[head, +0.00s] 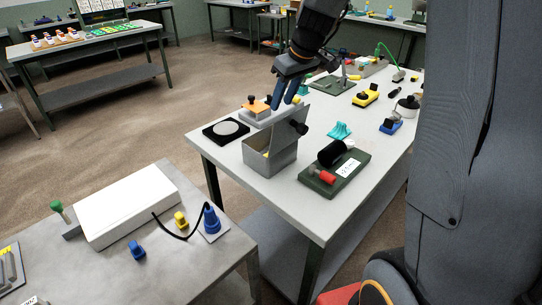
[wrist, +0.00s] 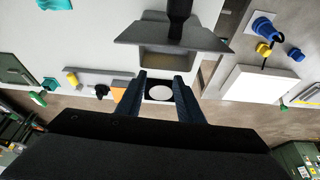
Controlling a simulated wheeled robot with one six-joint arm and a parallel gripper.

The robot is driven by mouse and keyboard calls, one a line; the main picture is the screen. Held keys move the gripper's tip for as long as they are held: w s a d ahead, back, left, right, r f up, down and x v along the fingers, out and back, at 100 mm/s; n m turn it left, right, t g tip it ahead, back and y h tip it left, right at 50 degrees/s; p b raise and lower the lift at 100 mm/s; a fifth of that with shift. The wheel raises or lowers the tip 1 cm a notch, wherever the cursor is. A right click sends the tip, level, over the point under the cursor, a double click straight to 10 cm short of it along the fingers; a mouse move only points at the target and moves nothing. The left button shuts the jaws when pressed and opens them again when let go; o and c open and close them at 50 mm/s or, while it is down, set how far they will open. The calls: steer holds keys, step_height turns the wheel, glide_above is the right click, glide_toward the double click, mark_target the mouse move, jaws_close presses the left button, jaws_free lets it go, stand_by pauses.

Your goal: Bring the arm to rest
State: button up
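My gripper (head: 285,97) hangs from my raised arm above the far-left part of the white worktable (head: 232,163). Its blue fingers point down and stay above the grey box and the black pad. In the wrist view my gripper (wrist: 162,80) shows two fingers spread apart with nothing held between them. A black pad with a white disc (wrist: 161,92) appears through that gap, lower down on the table. The disc also shows in the head view (head: 227,129).
A grey box (head: 270,165) with its lid (head: 290,130) raised stands just below my gripper. An orange-topped block (head: 256,106) is behind it. A green base (head: 335,178) holds a black cylinder (head: 332,153). A grey table (head: 180,268) with a white slab (head: 127,207) is at front left.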

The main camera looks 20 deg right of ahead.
steer(key=shift+s+d+r, duration=0.15)
steer(key=shift+s+r, duration=0.1)
steer(key=shift+r, duration=0.3)
